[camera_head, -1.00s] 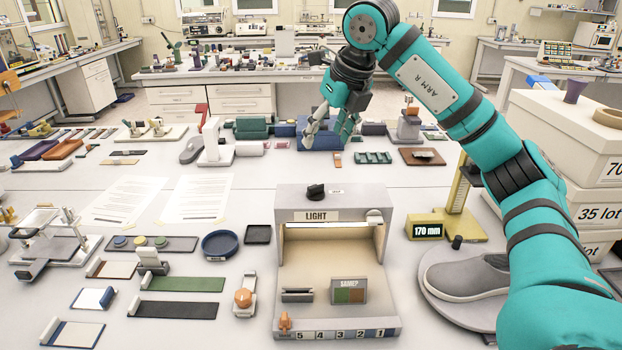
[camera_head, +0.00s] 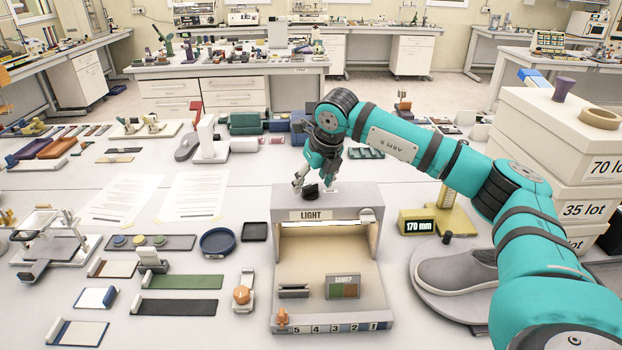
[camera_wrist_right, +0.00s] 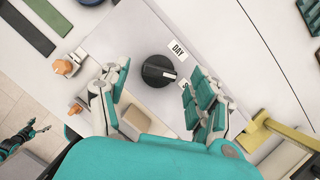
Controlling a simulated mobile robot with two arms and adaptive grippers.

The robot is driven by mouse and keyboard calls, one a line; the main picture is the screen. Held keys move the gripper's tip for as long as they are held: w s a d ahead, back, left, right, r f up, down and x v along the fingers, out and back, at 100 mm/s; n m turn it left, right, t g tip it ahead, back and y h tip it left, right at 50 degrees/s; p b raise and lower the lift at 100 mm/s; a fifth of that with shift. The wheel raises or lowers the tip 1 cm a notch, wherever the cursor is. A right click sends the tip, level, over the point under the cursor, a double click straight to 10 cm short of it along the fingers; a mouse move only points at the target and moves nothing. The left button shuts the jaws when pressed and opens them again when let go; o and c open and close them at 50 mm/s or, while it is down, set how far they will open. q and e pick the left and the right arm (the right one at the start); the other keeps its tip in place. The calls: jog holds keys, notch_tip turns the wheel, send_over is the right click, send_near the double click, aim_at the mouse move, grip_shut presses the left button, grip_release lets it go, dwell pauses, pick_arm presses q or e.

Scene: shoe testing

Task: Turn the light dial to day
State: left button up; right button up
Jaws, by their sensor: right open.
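The light dial is a black round knob (camera_head: 310,192) on top of the grey light box (camera_head: 285,204), whose front sign reads LIGHT. It also shows in the right wrist view (camera_wrist_right: 157,71), where its white mark points right and slightly down, below the DAY label (camera_wrist_right: 178,50) and nearer a second label (camera_wrist_right: 186,91) that a finger partly hides. My right gripper (camera_head: 312,184) is open over the dial. In the wrist view its fingers (camera_wrist_right: 162,72) stand on either side of the knob, with visible gaps. A small dark gripper, apparently my left (camera_wrist_right: 25,135), shows at the lower left.
An orange knob device (camera_head: 243,295) stands left of the box. The 170 mm gauge (camera_head: 417,222) and a grey shoe (camera_head: 455,275) on a round plate are to its right. White lot boxes (camera_head: 560,130) stand at far right. Papers lie behind left.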

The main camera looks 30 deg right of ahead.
jog(key=shift+w+f, duration=0.3)
jog(key=shift+f, duration=0.35)
